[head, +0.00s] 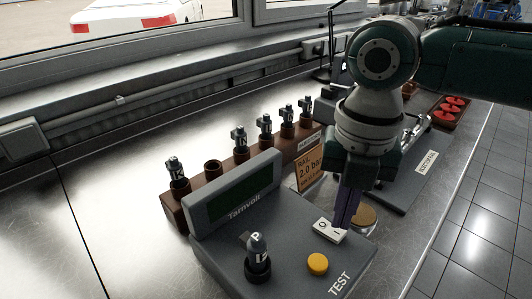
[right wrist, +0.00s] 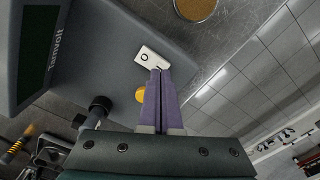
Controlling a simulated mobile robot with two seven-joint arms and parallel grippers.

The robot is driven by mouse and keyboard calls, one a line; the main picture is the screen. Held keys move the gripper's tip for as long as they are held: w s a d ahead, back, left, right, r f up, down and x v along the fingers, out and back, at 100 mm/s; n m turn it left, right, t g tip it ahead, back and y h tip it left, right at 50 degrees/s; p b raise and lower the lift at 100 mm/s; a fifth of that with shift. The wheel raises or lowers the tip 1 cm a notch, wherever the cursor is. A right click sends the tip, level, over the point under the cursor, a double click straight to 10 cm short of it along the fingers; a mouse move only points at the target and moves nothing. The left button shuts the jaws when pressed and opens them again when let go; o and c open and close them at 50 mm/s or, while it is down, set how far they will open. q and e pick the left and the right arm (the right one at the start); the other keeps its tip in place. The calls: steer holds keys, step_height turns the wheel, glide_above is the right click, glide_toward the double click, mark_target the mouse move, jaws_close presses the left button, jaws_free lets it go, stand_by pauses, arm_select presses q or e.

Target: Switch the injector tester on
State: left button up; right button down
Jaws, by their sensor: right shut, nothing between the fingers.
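The injector tester (head: 215,240) is a dark grey box on the steel bench, with a dark green, blank-looking screen (head: 240,193). Its white rocker switch (head: 321,229), marked O and I, is on the top panel; it also shows in the right wrist view (right wrist: 146,55). My right gripper (head: 341,227) is shut and empty, with its purple fingers pointing down at the switch's right end. In the right wrist view the fingertips (right wrist: 160,70) are right at the switch's edge; I cannot tell if they touch. The fingers hide part of the switch. My left gripper is not in view.
A yellow button (head: 317,264) by the word TEST and a socket holding an injector (head: 257,260) are beside the switch. A brown rack (head: 225,173) with several injectors stands behind. A card (head: 308,170) reads "RAIL 2.0 bar". A grey mat (head: 408,185) is at right.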

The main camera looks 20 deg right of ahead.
steer(key=shift+f, duration=0.15)
stand_by(0.7)
steer(key=shift+f+b, duration=0.65)
steer(key=shift+f, duration=0.15)
steer(key=shift+r, duration=0.1)
step_height(320, 180, up, 7)
steer(key=p, duration=0.7)
steer(key=shift+p, duration=0.4)
steer(key=shift+a, duration=0.1)
